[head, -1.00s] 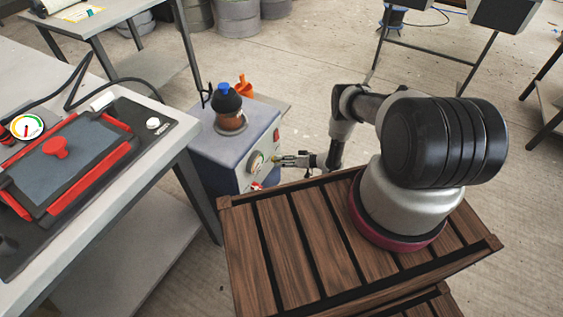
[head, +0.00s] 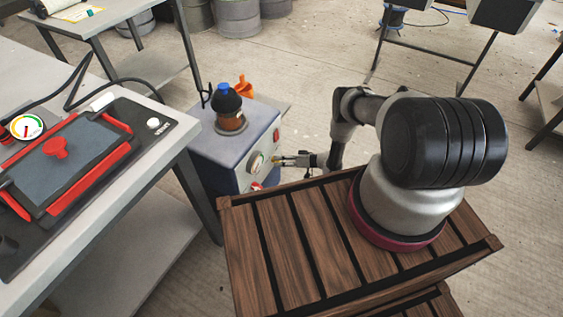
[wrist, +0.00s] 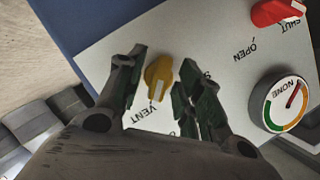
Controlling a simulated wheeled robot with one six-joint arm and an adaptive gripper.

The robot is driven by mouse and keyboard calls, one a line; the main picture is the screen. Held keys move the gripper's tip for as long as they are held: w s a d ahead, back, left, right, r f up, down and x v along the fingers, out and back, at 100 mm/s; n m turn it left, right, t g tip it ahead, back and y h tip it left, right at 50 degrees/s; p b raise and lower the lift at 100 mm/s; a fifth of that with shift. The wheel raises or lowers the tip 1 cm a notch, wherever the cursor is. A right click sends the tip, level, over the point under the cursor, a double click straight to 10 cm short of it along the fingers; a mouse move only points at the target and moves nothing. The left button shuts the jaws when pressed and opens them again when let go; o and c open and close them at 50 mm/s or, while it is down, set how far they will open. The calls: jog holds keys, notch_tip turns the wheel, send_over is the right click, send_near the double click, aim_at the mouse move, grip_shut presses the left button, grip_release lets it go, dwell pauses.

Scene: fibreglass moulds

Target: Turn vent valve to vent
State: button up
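The vent valve is a yellow knob (wrist: 158,76) on the white front panel (wrist: 110,50) of a box, seen close in the wrist view. Its pale pointer mark runs down toward the word VENT. My gripper (wrist: 162,62) is open, one finger on each side of the knob, with gaps showing; I cannot tell whether either finger touches it. A second label by the right finger is partly hidden. In the head view my gripper (head: 284,160) reaches the front of the blue-grey box (head: 220,150) from the right; the knob is small there.
A round gauge (wrist: 288,104) marked NONE and a red handle (wrist: 275,12) by OPEN and SHUT share the panel. A workbench with a red-edged mould (head: 65,165) stands left.

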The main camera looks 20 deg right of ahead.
jog(key=shift+d, duration=0.1)
jog(key=v, duration=1.2)
